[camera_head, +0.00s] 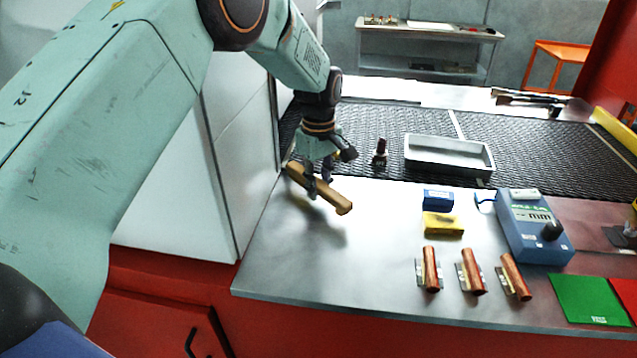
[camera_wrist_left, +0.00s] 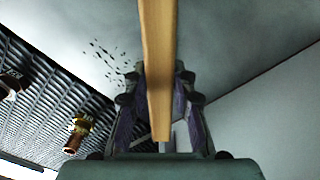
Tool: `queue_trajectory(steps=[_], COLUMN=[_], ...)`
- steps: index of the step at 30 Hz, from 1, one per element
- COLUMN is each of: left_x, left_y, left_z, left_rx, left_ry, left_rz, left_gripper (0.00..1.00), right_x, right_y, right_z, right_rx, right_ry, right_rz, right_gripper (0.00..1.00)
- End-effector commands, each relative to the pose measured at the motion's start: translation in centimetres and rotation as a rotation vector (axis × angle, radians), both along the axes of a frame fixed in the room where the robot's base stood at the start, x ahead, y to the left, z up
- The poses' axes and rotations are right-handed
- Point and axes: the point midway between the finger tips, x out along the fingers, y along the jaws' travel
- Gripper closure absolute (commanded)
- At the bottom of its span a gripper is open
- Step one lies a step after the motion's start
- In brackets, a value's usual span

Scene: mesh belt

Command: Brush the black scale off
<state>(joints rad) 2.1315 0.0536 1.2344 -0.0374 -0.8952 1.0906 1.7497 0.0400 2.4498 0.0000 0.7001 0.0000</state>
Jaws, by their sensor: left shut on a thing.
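My left gripper (camera_head: 318,186) is shut on a long wooden brush handle (camera_head: 335,201), held low over the left end of the steel worktop. In the left wrist view the gripper (camera_wrist_left: 162,95) has its fingers on both sides of the handle (camera_wrist_left: 158,50). The bristles cannot be made out. Black specks of scale (camera_wrist_left: 105,58) lie scattered on the grey surface beside the handle in that view. I cannot pick them out in the head view, where the gripper and arm cover part of that area.
A pale wall (camera_head: 240,150) borders the left.

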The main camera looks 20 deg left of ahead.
Motion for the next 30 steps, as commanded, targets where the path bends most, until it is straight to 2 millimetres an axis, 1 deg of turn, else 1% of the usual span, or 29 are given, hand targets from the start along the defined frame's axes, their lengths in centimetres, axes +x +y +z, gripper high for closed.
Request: queue_trajectory(steps=[17, 30], left_x=[0.04, 0.04], left_y=[0.00, 0.01], left_z=[0.06, -0.65], left_rx=[0.000, 0.000], left_ry=[-0.001, -0.001], left_rz=[0.000, 0.000], left_gripper=[1.00, 1.00], right_x=[0.01, 0.01], right_y=[0.00, 0.00], right_z=[0.05, -0.13], right_rx=[0.000, 0.000], right_ry=[0.000, 0.000], right_rz=[0.000, 0.000], right_gripper=[0.60, 0.60])
